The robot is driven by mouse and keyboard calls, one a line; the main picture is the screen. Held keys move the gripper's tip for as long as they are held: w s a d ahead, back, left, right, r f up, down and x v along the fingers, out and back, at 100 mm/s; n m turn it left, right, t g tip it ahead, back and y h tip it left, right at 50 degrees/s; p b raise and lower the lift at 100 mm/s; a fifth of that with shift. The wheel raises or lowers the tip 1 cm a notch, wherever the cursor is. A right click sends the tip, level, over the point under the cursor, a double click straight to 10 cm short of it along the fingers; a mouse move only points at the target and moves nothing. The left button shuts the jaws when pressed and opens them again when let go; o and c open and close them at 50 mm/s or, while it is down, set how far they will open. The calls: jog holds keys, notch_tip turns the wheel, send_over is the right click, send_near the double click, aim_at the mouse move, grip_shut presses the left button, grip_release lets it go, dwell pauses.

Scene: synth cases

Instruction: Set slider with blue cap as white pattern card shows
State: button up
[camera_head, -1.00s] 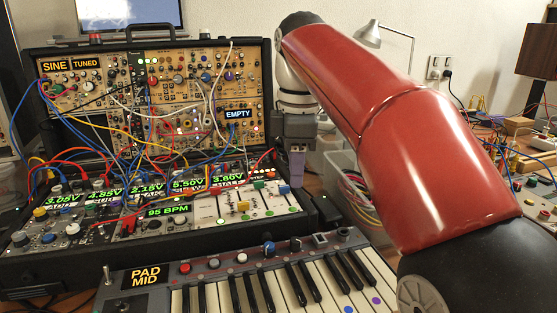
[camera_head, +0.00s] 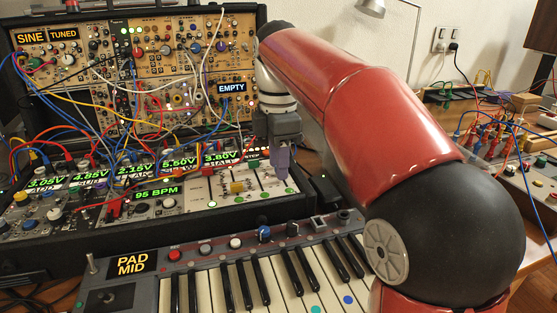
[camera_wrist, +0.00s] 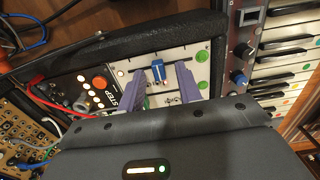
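The slider with the blue cap (camera_wrist: 158,71) stands on a white slider panel (camera_head: 222,195) at the right end of the synth case's lower row. My gripper (camera_head: 282,178) points down over the right part of that panel. In the wrist view its two purple fingers (camera_wrist: 161,80) are apart, one on each side of the blue cap, with gaps showing. In the head view the blue cap is hidden or too small to make out near the fingers. A yellow cap (camera_head: 236,188) sits further left on the panel. I cannot pick out a white pattern card.
A keyboard (camera_head: 240,275) with knobs along its back edge lies in front of the case. Patch cables (camera_head: 125,165) crowd the panels left of the sliders. The case's dark rim (camera_wrist: 130,45) runs close beside the fingers.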

aim_at(285, 186)
jog(key=shift+c, duration=0.2)
grip_shut()
jog(key=shift+s+d+b, duration=0.2)
jog(key=shift+s+b, duration=0.1)
jog(key=shift+s, duration=0.65)
jog(key=shift+s+d+b, duration=0.2)
jog(key=shift+s+b, duration=0.05)
jog(key=shift+s, duration=0.7)
jog(key=shift+o, duration=0.2)
grip_release()
jog(key=shift+r, duration=0.1)
